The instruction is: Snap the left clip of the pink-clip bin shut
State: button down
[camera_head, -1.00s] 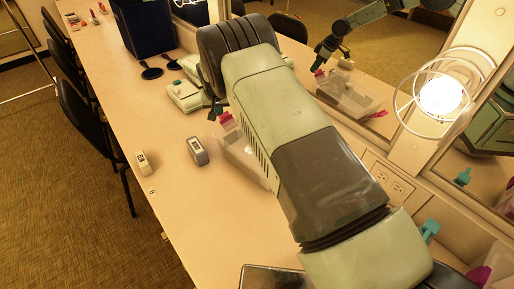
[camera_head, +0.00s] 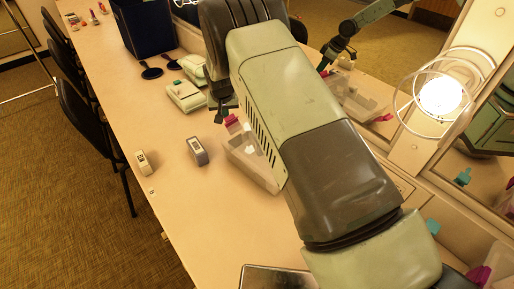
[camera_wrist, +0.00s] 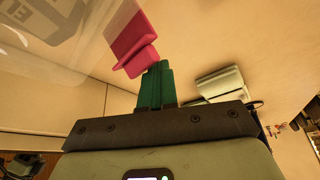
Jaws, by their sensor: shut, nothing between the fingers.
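The pink-clip bin (camera_head: 262,172) is a clear box on the counter, partly hidden behind my arm in the head view. Its left pink clip (camera_head: 231,119) shows at the bin's left end and stands out large in the wrist view (camera_wrist: 132,38). The clip looks tilted out from the bin wall, but I cannot tell its exact angle. My gripper (camera_head: 220,115) is beside this clip. In the wrist view its green fingers (camera_wrist: 158,70) are together and empty, with tips at the clip's lower edge, touching or nearly so. The bin's other end is hidden by my arm.
Pale green boxes (camera_head: 187,97) lie beyond the gripper. A grey labelled device (camera_head: 198,151) and a small white one (camera_head: 143,162) stand left of the bin. The mirror (camera_head: 358,100) runs along the right. A teal clip (camera_head: 432,228) is at lower right.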

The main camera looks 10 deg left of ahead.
jog(key=shift+s+d+r, duration=0.15)
jog(key=shift+s+d, duration=0.5)
jog(key=shift+d, duration=0.1)
notch_tip(320, 180, up, 6)
jog(key=shift+w+a, duration=0.4)
jog(key=shift+a, duration=0.05)
dwell(0.4)
dwell(0.4)
